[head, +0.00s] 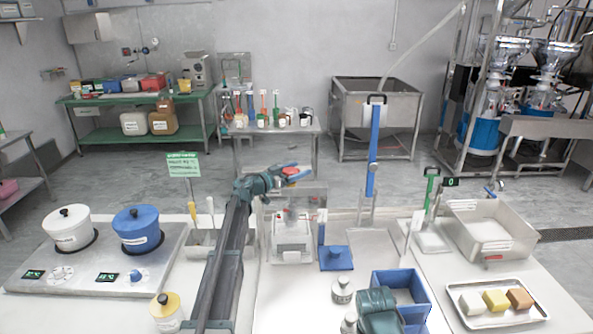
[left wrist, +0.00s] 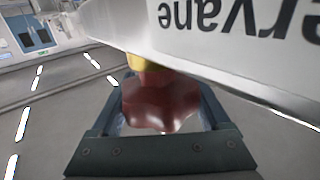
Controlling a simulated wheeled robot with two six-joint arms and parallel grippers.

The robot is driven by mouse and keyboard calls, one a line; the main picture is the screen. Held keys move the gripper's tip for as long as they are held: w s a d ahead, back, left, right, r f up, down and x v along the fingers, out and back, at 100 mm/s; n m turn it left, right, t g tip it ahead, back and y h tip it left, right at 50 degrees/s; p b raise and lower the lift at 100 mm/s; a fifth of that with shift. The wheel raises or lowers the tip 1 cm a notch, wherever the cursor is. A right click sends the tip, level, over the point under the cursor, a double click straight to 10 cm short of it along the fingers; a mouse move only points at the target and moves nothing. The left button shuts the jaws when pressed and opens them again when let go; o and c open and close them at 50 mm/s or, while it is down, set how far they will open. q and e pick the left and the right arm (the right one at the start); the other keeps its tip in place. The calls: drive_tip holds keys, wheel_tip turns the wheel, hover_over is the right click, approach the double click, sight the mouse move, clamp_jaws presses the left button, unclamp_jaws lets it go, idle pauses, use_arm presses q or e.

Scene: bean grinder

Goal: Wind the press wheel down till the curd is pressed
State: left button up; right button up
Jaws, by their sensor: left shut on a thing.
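The press (head: 292,248) stands at the table's middle, a pale frame around a clear box with pale contents. My left gripper (head: 297,172) is above the press top, shut on a red wheel or knob (head: 288,166). In the left wrist view the dark red lobed wheel (left wrist: 160,103) sits between the fingers, with a yellow piece beside it. Whether the contents are curd, and how pressed they are, I cannot tell. Teal parts of my right arm (head: 376,303) show at the bottom; its fingers are not clear.
A blue-handled tool (head: 336,258) stands right of the press. A blue bin (head: 405,283) and small bottles (head: 342,290) are nearer. A tray of blocks (head: 500,318) lies at right, below a steel basin (head: 490,232). Two lidded pots (head: 138,232) stand on a hotplate at left.

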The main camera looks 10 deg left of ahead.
idle(0.4)
use_arm(q)
drive_tip(key=o, duration=1.2)
drive_tip(key=v, duration=1.3)
drive_tip(key=shift+s+a, duration=0.25)
drive_tip(key=shift+a, duration=0.15)
